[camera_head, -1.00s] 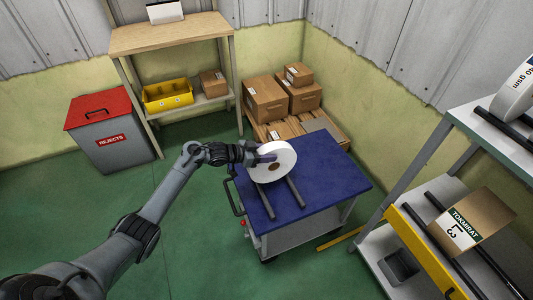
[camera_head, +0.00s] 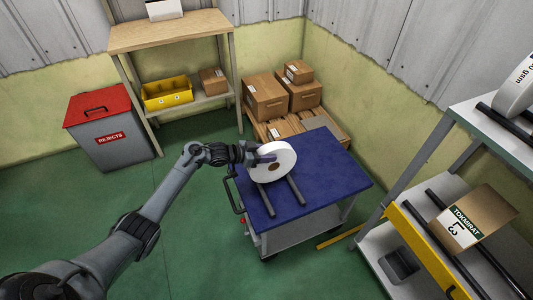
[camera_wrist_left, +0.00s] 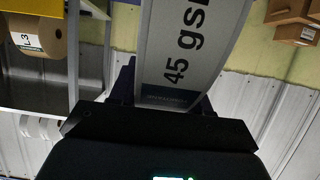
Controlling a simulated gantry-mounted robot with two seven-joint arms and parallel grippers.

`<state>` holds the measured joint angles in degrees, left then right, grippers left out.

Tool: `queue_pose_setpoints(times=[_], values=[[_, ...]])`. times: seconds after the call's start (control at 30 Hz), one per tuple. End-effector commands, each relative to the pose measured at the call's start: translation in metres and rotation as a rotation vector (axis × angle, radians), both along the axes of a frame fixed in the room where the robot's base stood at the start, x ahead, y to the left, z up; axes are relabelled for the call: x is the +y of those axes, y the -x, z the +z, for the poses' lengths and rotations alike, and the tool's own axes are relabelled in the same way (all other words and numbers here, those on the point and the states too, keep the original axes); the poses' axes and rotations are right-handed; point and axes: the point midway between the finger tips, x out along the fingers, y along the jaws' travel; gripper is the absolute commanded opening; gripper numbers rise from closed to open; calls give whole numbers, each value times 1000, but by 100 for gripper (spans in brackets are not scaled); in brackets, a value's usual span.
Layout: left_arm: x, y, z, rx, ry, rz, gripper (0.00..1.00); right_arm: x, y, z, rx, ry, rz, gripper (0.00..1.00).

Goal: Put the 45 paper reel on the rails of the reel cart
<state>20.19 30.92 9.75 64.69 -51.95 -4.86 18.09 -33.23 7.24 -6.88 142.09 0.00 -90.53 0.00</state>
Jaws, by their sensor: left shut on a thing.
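The 45 paper reel (camera_head: 284,166) is white with a brown core and sits upright at the rails, over the blue top of the reel cart (camera_head: 325,165). Two dark rails (camera_head: 295,191) show below and in front of it; I cannot tell whether it rests on them. My left gripper (camera_head: 262,154) is shut on the reel from its left side. In the left wrist view the reel's "45 gsm" label (camera_wrist_left: 182,60) fills the space between the fingers. My right gripper is not in view.
A shelf rack (camera_head: 440,155) at right holds another white reel (camera_head: 515,92) and a brown reel marked L3 (camera_head: 472,218). Cartons (camera_head: 268,98) stand on a pallet behind the cart. A red-lidded rejects bin (camera_head: 110,135) and a wooden bench (camera_head: 170,34) stand at left. Green floor is clear.

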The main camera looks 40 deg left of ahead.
Motion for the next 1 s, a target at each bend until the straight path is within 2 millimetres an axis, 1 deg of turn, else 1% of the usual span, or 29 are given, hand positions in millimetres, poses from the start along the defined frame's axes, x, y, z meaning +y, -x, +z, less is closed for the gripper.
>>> queue_pose_setpoints(times=[0.03,0.47,0.5,0.57,0.6,0.67,0.7,0.87,0.9,1.0], values=[[1,-2,3,-8,0,1,0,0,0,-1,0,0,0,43],[1,-2,-5,-8,0,2,0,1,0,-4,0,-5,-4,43],[1,-2,-5,-8,0,2,50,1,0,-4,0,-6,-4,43],[1,-1,-5,-7,0,2,59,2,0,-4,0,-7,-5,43],[1,-1,-5,-6,0,2,65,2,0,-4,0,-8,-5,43],[1,-1,-6,-4,0,1,75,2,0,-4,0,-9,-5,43],[1,-1,-6,-4,0,1,77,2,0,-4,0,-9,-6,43],[0,0,-7,-2,1,1,77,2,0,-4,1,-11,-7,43],[0,1,-11,7,0,0,77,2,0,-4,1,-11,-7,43],[0,2,-10,5,0,0,77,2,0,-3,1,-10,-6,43]])
